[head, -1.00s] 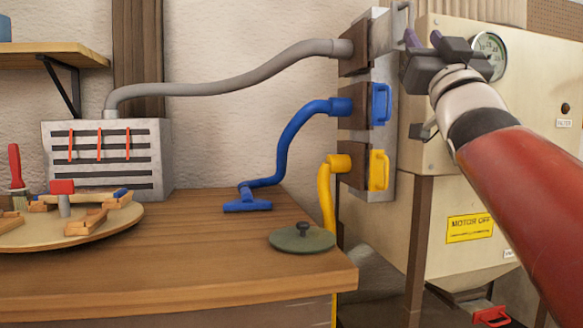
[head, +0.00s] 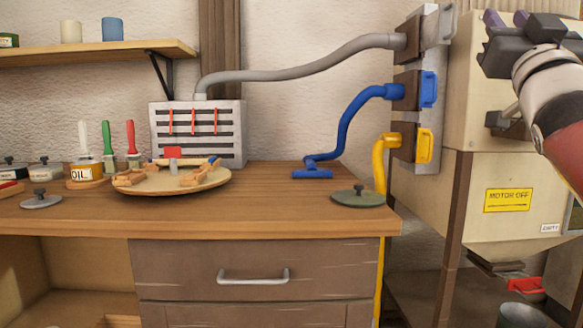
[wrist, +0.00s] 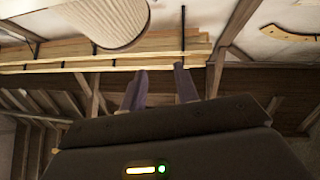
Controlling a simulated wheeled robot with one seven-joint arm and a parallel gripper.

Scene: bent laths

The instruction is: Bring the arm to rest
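My gripper (head: 507,18) is at the upper right of the head view, raised in front of the cream machine (head: 485,85). My red and white arm comes in from the right edge of the head view.
A wooden bench (head: 270,210) fills the middle, holding a round board (head: 150,183) with wooden pieces and a green lid (head: 358,197). Blue (head: 350,120), yellow (head: 379,165) and grey hoses (head: 290,75) run to a panel left of the machine. A red handle (head: 525,285) is low right.

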